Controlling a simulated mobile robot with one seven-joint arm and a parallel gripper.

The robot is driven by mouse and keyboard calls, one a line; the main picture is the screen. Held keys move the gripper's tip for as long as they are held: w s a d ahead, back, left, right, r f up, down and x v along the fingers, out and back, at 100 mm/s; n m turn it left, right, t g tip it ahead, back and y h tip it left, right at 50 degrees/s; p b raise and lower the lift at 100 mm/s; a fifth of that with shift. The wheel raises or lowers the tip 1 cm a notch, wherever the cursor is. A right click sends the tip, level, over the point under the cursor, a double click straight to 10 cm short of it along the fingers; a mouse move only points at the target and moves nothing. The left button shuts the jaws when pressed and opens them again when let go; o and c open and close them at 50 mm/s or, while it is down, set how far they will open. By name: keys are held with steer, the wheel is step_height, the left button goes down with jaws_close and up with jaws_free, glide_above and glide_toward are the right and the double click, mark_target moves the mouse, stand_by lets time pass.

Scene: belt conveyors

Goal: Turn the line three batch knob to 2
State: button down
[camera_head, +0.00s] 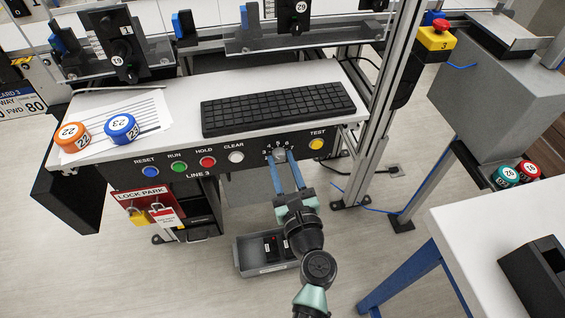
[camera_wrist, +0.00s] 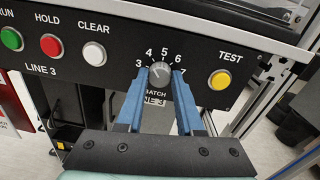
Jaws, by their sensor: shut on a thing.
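The line three batch knob (camera_wrist: 160,77) is a small grey round knob on the black LINE 3 panel (camera_wrist: 108,78). Around its top the numbers 3, 4, 5, 6 and 7 show in the wrist view. The label under it reads BATCH LINE 3, partly covered. I cannot tell for sure which number its pointer faces, and the 2 is hidden. My gripper (camera_wrist: 160,73) has its two blue fingers shut on the left and right sides of the knob. In the head view the knob (camera_head: 279,152) sits between the fingertips (camera_head: 280,158).
Left of the knob are the white CLEAR (camera_wrist: 95,54), red HOLD (camera_wrist: 52,44) and green RUN buttons; the yellow TEST button (camera_wrist: 220,80) is close on the right. A keyboard (camera_head: 278,107) lies above. A grey bin (camera_head: 265,255) stands on the floor below.

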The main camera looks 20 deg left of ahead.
steer(key=shift+n, duration=0.4)
steer(key=n+b, duration=0.1)
steer(key=n, duration=0.1)
steer(key=shift+n, duration=0.4)
steer(key=n+b, duration=0.2)
steer(key=n, duration=0.2)
steer(key=shift+n, duration=0.3)
steer(key=n+b, duration=0.1)
steer(key=n, duration=0.2)
steer(key=shift+s+a+f+h+b, duration=0.1)
steer(key=shift+h+b, duration=0.25)
steer(key=shift+h, duration=0.05)
steer(key=shift+n+b, duration=0.85)
steer(key=shift+n, duration=1.25)
steer(key=c, duration=0.5)
jaws_free()
steer(key=shift+c, duration=0.2)
